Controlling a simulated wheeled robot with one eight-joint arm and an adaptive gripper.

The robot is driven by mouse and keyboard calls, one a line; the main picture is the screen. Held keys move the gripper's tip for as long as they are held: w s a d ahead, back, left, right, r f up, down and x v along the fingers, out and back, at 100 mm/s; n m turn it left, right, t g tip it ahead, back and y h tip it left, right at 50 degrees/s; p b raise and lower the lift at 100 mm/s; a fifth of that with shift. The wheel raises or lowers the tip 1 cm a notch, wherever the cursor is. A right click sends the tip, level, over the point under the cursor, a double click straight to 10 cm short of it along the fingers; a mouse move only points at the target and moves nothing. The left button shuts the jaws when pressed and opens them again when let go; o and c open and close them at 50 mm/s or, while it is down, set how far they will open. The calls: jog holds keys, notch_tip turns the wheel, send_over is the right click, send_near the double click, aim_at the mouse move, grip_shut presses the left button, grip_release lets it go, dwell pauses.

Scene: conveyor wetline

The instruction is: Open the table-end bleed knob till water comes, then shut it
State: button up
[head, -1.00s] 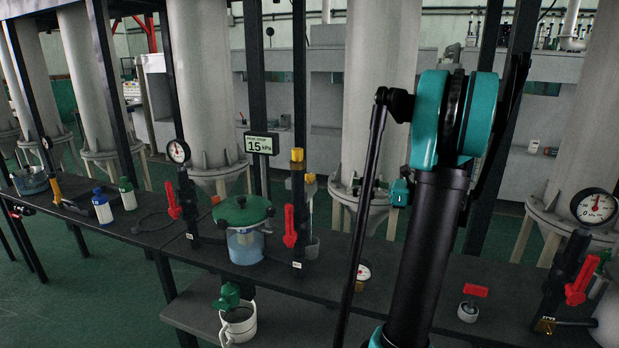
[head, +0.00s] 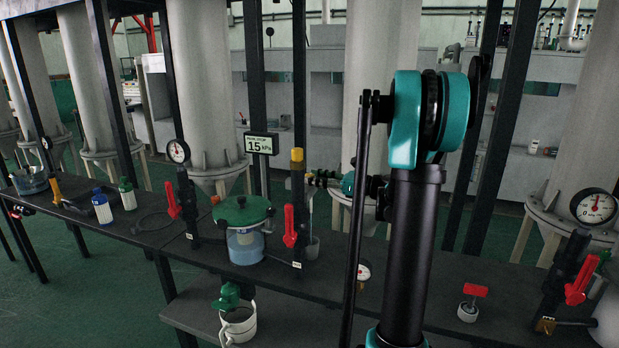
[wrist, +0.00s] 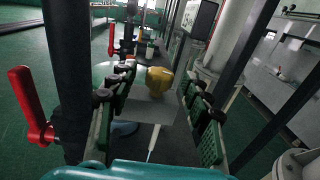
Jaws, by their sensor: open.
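The yellow knob also shows in the wrist view (wrist: 158,80), in line with the gap between my fingers. My gripper (head: 316,178) is open, just right of the knob in the head view. Its green padded fingers (wrist: 160,78) spread either side of the knob in the wrist view; I cannot tell whether they touch it. No flowing water is visible. Which fitting is the table-end bleed knob is not marked legibly.
A green-lidded clear vessel (head: 244,228) stands left of the post. A gauge sign (head: 261,144) reads 15 kPa. A white mug (head: 238,325) sits on the lower shelf (head: 190,315). Dark uprights and grey columns stand close behind. A red-handled valve (head: 580,281) is at right.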

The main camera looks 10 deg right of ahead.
jog(key=shift+x, duration=1.1)
grip_shut()
jog(key=shift+t, duration=0.3)
jog(key=m+t+h, duration=0.5)
jog(key=h, duration=0.1)
jog(key=shift+s+a, duration=0.1)
jog(key=shift+a, duration=0.05)
jog(key=shift+m+t+h, duration=1.1)
jog(key=shift+m+h, duration=0.8)
jog(key=shift+h, duration=0.6)
